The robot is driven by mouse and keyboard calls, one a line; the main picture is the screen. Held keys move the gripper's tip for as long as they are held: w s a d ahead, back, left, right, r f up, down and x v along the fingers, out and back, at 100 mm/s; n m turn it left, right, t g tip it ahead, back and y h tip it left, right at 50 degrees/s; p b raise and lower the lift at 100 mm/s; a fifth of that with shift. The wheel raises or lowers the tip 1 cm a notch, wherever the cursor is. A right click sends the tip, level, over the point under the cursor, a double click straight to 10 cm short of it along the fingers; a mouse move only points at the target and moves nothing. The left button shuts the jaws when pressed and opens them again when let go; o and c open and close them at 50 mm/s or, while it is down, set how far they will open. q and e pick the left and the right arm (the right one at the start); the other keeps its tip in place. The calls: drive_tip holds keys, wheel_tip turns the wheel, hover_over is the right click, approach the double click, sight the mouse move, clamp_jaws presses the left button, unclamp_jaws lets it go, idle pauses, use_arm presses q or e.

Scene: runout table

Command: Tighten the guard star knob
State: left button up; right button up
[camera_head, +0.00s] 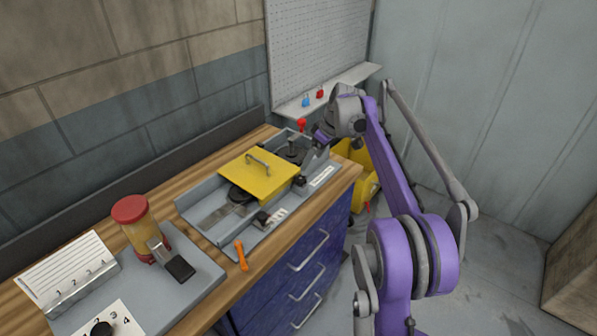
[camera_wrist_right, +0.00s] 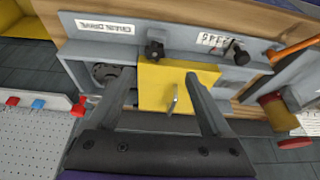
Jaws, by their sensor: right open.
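A black star knob (camera_head: 300,180) sits on the near side wall of the grey machine, beside the yellow guard (camera_head: 262,180) with its metal handle. In the right wrist view, the star knob (camera_wrist_right: 154,49) stands at the guard's edge, beyond my fingertips. My right gripper (camera_wrist_right: 160,80) is open and empty, its two fingers apart over the guard, with the guard's handle between them. In the head view, my right wrist is over the machine's far end, and the fingers are hard to make out. My left gripper is not in view.
A numbered label and a second black knob (camera_head: 261,217) are at the machine's near end. An orange tool (camera_head: 241,255) lies on the wooden bench. A red-capped jar (camera_head: 131,212) stands on a grey plate. A yellow bin (camera_head: 362,184) is beyond the bench.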

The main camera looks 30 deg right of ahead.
sight(301, 179)
drive_tip(key=x, duration=0.7)
drive_tip(key=d+x, duration=0.1)
drive_tip(key=x, duration=0.3)
drive_tip(key=shift+w, duration=0.35)
drive_tip(key=shift+r, duration=0.1)
clamp_jaws()
